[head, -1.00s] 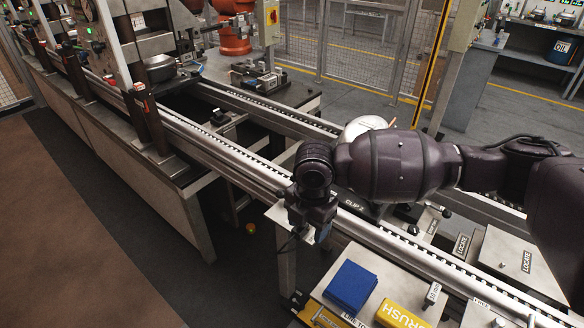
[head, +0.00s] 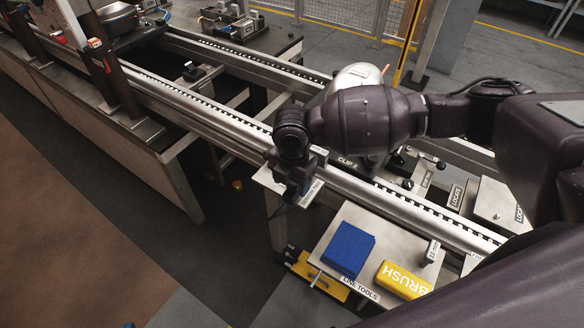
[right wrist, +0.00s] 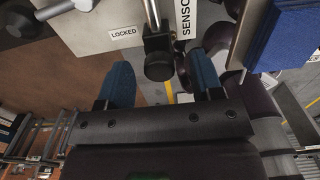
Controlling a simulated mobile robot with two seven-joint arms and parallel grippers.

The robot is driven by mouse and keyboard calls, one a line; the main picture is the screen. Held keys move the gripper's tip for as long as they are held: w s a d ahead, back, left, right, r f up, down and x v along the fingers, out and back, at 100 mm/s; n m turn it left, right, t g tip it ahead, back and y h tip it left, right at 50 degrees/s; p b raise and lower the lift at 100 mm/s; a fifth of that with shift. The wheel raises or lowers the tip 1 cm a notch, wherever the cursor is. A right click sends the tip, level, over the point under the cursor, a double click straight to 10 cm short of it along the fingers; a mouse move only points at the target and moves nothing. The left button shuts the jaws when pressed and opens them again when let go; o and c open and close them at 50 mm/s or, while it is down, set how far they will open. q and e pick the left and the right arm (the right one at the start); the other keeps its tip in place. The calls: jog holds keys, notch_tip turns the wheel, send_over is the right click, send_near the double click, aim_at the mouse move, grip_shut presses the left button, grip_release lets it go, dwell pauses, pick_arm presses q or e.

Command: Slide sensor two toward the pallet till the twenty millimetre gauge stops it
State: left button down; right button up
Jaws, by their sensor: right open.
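My right gripper (head: 297,190) points down at the near side of the rail, beside a plate with a partly hidden label. In the right wrist view its two blue fingers (right wrist: 163,82) are apart, with the black sensor head (right wrist: 159,62) on a metal rod between and just beyond them. Its plate reads LOCKED and SENSO, the rest cut off; the sensor number is unreadable. The pallet marked CLIP 2 (head: 347,162) is on the rail, mostly behind my arm. A small block marked mm (head: 432,251) stands on the tool tray; I cannot read its number surely. A blue tip at the bottom edge may be my left gripper (head: 128,325).
The LINE TOOLS tray (head: 395,222) holds a blue cloth (head: 348,250) and a yellow BRUSH block (head: 403,280). The conveyor rail (head: 215,125) runs diagonally past my wrist. LOCATE plates (head: 500,205) lie at right. A bench with fixtures stands at upper left; open floor lies lower left.

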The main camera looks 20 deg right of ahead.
jog(key=shift+f, duration=1.65)
jog(key=c, duration=1)
jog(key=shift+c, duration=0.2)
